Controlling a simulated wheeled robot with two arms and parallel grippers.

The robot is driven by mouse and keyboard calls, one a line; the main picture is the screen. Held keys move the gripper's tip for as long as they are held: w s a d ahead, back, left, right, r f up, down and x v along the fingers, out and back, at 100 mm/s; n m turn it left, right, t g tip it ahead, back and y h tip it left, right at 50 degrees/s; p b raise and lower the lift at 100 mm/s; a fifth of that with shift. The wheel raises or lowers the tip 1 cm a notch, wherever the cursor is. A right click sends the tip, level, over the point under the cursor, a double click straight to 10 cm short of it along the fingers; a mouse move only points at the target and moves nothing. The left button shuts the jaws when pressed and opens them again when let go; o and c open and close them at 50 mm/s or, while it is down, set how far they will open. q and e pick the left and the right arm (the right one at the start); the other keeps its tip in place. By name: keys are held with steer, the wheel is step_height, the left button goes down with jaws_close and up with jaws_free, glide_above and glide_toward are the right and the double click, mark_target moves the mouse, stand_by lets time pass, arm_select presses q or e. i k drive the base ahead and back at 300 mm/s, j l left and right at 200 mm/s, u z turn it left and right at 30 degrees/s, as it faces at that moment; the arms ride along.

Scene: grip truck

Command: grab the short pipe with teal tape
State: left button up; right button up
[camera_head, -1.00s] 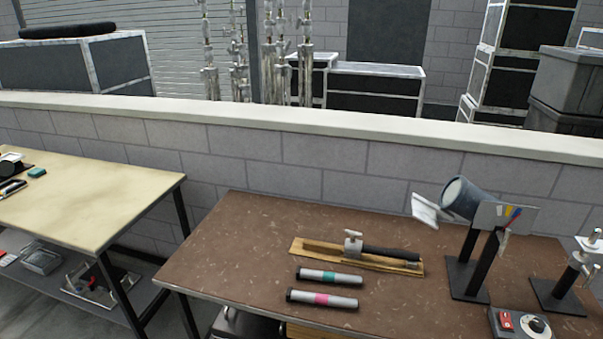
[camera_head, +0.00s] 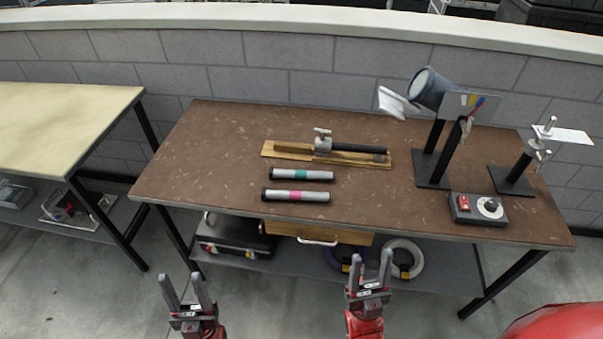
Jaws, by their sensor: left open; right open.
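The short pipe with teal tape (camera_head: 302,175) lies on the brown table (camera_head: 210,150). It is a grey cylinder with a dark left end and a teal band near its middle. A similar pipe with pink tape (camera_head: 296,196) lies just in front of it, nearly parallel. My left gripper (camera_head: 185,282) is open and empty, in front of the table and below its top in the picture. My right gripper (camera_head: 370,262) is open and empty, also in front of the table, to the right of the pipes. Neither touches a pipe.
Behind the pipes lies a wooden board (camera_head: 282,149) with a clamp and a dark rod. A lamp-like can on a stand (camera_head: 432,90) and a control box (camera_head: 478,208) stand at the right. A drawer (camera_head: 318,234) hangs under the front edge. The table's left part is clear.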

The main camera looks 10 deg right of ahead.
mark_target(276, 173)
steer(key=u, duration=0.55)
steer(key=i+l+u, duration=0.2)
steer(key=l, duration=0.3)
steer(key=l+u, duration=0.25)
steer(key=l, duration=0.3)
steer(key=l+u, duration=0.2)
steer(key=l, duration=0.35)
steer(key=i+l, duration=0.1)
steer(key=l, duration=0.3)
